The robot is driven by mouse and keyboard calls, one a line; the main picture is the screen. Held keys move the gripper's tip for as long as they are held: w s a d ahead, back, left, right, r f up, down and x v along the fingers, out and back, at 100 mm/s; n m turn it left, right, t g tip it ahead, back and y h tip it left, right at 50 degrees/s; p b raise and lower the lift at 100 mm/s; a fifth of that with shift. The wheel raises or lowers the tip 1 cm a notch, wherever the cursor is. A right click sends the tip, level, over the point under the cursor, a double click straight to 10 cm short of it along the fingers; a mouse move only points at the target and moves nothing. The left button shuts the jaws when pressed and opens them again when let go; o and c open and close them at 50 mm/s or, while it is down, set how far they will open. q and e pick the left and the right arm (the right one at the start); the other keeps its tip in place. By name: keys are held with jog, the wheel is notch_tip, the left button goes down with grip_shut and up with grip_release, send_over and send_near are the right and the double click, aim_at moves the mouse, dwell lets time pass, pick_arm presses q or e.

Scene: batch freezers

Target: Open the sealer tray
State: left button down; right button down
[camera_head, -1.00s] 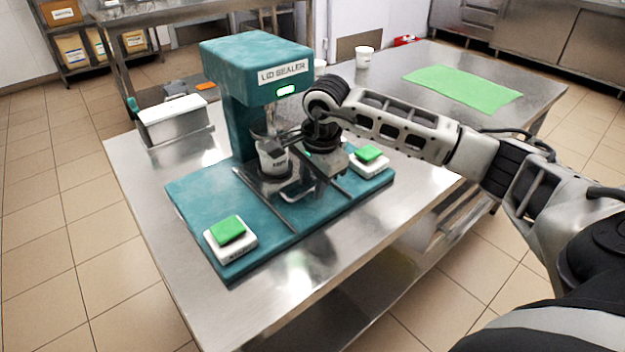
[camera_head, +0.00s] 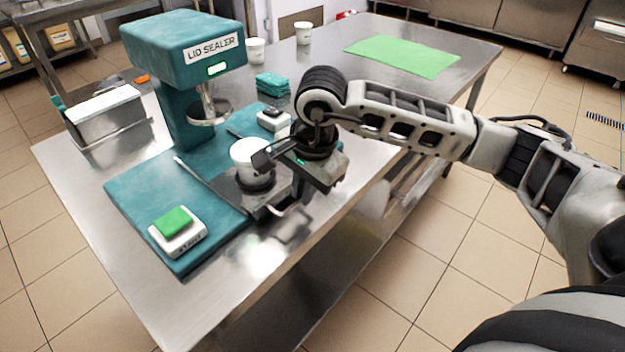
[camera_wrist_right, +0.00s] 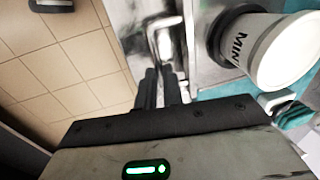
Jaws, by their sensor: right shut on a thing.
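The teal lid sealer (camera_head: 185,48) stands on the steel table with its press head over the rear of its base (camera_head: 125,192). The sealer tray (camera_head: 228,182) sticks out at the front of the base, clear of the head. A white cup (camera_head: 247,158) stands upright on it; the cup shows large at the upper right of the right wrist view (camera_wrist_right: 272,48). My right gripper (camera_head: 294,195) is low at the tray's front, its fingers shut on the tray handle (camera_head: 276,211). The handle shows blurred beyond the fingertips in the wrist view (camera_wrist_right: 164,42). My left gripper is out of view.
A white block with a green START button (camera_head: 173,220) sits on the base's left. A steel container (camera_head: 105,115) stands left of the sealer. Two white cups (camera_head: 304,34), a teal stack (camera_head: 272,84) and a green mat (camera_head: 403,56) are farther back. Floor is open in front.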

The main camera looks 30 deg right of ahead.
jog(key=c, duration=1.5)
grip_release()
jog(key=s+r, duration=0.1)
jog(key=r, duration=0.9)
jog(key=s+d+r, duration=0.1)
jog(key=r, duration=0.4)
jog(key=shift+s+r, duration=0.35)
jog(key=shift+r, duration=0.05)
